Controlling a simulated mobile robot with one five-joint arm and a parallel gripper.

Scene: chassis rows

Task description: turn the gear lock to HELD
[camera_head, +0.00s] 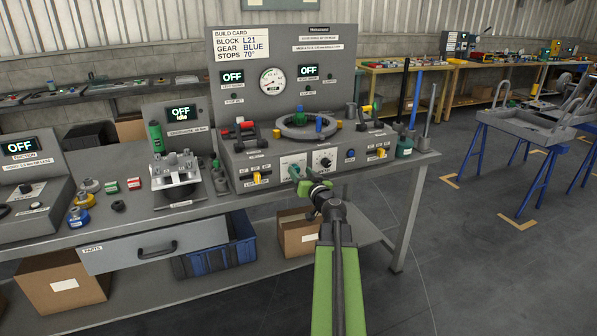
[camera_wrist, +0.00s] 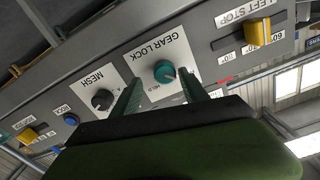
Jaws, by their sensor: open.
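The gear lock is a teal round knob (camera_wrist: 165,71) on a white plate (camera_wrist: 150,52) lettered GEAR LOCK, upside down in the wrist view. The word HELD shows beside the knob; another label at its other side is hidden by a finger. I cannot make out clearly where the knob's pointer stands. My gripper (camera_wrist: 160,77) is open, its two green fingers on either side of the knob in the picture; I cannot tell whether they touch it. In the head view the teal knob (camera_head: 294,172) is just beyond my gripper (camera_head: 307,185) on the bench's front panel.
A black MESH knob (camera_wrist: 102,99) sits beside the gear lock plate. A yellow LEFT STOP slider (camera_wrist: 258,33) is on its other side. A blue button (camera_wrist: 71,119) and another yellow slider (camera_wrist: 27,135) are farther along. A ring fixture (camera_head: 305,126) stands above the panel.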

